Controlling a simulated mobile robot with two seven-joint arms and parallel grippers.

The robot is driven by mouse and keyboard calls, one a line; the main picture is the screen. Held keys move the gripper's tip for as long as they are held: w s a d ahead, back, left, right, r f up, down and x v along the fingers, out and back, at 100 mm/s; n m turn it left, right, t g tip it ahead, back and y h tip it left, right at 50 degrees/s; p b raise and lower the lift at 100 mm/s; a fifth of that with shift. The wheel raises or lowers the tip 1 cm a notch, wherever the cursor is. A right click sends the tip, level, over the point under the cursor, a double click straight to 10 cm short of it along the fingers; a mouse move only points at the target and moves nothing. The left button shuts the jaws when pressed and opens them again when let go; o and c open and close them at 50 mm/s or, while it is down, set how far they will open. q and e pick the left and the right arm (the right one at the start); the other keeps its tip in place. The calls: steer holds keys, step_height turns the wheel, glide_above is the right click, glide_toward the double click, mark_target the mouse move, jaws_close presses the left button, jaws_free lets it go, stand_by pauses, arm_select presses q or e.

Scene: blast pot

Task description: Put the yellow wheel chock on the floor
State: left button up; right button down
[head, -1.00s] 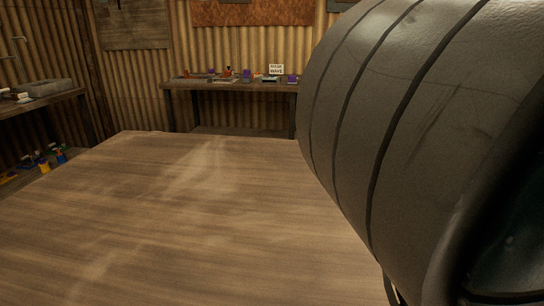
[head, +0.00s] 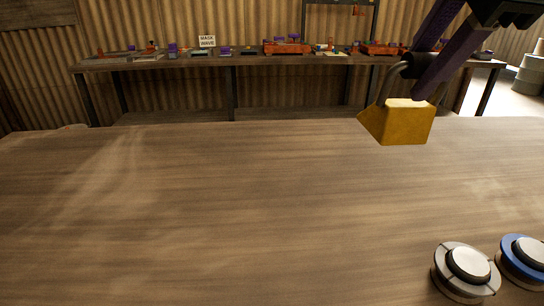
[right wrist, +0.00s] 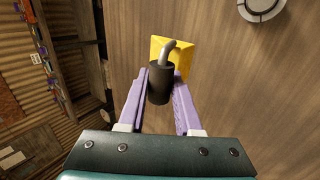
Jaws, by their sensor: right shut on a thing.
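The yellow wheel chock (head: 397,124) is a wedge-shaped block with a grey bent handle, in the right part of the head view. My right gripper (head: 412,74) is shut on its handle from above. The chock appears held in front of the wooden table's far edge; its height above the top is hard to judge. In the right wrist view, the purple fingers (right wrist: 158,92) stand either side of the handle's dark grip, with the yellow chock (right wrist: 183,57) beyond it. The floor under the chock is hidden. My left gripper is out of view.
A wide wooden table (head: 220,200) fills the foreground, mostly clear. A grey-white round object (head: 467,264) and a blue-rimmed one (head: 526,253) sit at its near right. A cluttered workbench (head: 200,62) lines the back wall. Pale floor (head: 512,98) shows at far right.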

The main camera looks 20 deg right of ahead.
arm_select(q)
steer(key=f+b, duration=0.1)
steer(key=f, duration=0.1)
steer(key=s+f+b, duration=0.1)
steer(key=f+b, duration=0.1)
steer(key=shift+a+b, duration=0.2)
steer(key=shift+b, duration=0.1)
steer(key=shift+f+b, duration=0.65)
arm_select(e)
steer(key=f, duration=2)
steer(key=shift+s, duration=0.2)
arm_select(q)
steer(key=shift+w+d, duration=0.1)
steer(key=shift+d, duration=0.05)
arm_select(e)
steer(key=c, duration=0.6)
jaws_free()
